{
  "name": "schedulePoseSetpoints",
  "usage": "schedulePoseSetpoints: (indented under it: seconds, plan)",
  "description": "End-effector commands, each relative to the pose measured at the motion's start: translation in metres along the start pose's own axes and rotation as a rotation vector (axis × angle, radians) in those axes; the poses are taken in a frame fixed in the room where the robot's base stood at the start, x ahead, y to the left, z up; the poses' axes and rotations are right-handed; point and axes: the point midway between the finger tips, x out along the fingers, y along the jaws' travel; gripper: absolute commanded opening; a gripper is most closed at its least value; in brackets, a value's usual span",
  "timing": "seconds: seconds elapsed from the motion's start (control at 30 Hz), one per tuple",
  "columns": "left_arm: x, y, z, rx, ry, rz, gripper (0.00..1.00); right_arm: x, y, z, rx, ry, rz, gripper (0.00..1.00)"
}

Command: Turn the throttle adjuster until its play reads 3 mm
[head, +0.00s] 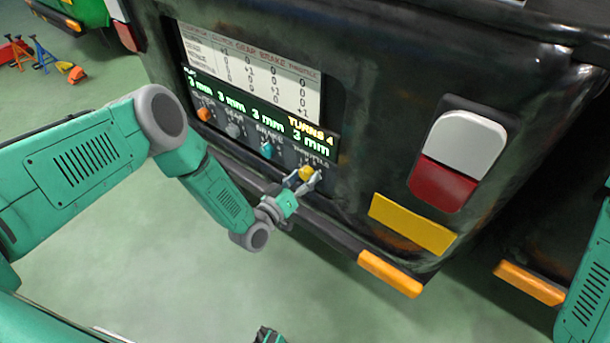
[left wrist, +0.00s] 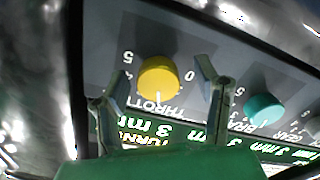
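The yellow throttle adjuster (head: 306,173) is a round knob at the right end of the panel's knob row. In the left wrist view the knob (left wrist: 158,76) sits between my two fingers, above the THROTTLE label, with a white mark at its lower edge. My left gripper (head: 304,181) is open around the knob, and gaps show on both sides in the left wrist view. The display (head: 262,118) reads 3 mm in all four places, including the one above the throttle, and TURNS 4.
Orange (head: 205,114), grey (head: 233,129) and teal (head: 266,150) knobs stand left of the throttle. A printed table (head: 250,72) is above. A bumper rail runs below the panel. The green floor in front looks clear.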

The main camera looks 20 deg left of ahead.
Motion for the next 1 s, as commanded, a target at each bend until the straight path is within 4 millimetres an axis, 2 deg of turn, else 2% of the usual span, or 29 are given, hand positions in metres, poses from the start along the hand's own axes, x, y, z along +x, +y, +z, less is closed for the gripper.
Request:
schedulePoseSetpoints:
  seconds: [0.2,0.33,0.8,1.0]
  plan:
    - [0.001,0.001,-0.003,0.001,0.007,0.002,0.56,-0.001,0.000,0.001,0.000,0.002,0.000,0.40]
    - [-0.009,0.000,-0.003,0.001,0.005,0.001,0.56,-0.001,0.000,0.002,0.000,0.002,0.000,0.40]
    - [-0.101,-0.001,0.000,-0.001,0.001,-0.001,0.56,-0.001,0.000,0.001,0.000,0.003,0.000,0.40]
    - [-0.117,-0.002,0.000,-0.001,0.004,-0.001,0.56,-0.001,0.000,0.001,0.000,0.003,0.000,0.40]
